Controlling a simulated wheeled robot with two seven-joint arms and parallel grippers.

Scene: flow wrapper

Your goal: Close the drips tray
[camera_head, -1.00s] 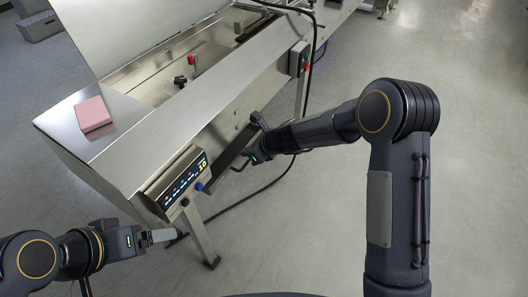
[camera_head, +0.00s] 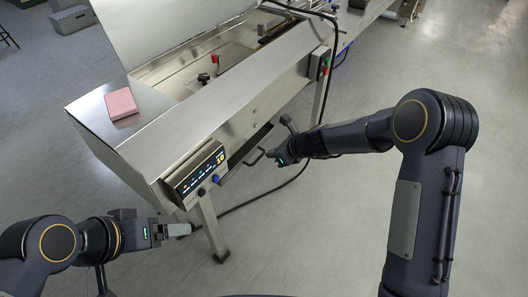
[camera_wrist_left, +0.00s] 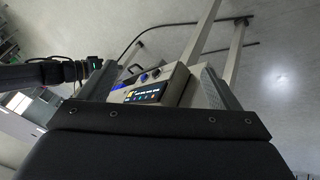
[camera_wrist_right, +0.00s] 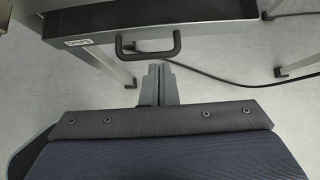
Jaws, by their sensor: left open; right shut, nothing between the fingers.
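The drips tray (camera_wrist_right: 92,41) is a dark drawer low under the steel machine, with a "DRIPS" label and a black bar handle (camera_wrist_right: 148,47) in the right wrist view. In the head view the tray (camera_head: 248,146) shows as a dark strip under the machine's side, with its handle (camera_head: 254,158) sticking out. How far the tray stands out is hard to tell. My right gripper (camera_wrist_right: 160,72) is shut and empty, just short of the handle and apart from it. It also shows in the head view (camera_head: 274,156). My left gripper (camera_head: 180,229) is open and empty near the control panel's lower corner.
The control panel (camera_head: 198,172) with knobs sits left of the tray. A machine leg (camera_head: 212,230) stands near my left gripper. A black cable (camera_head: 262,194) lies on the floor below the tray. A pink block (camera_head: 121,104) lies on the machine's top.

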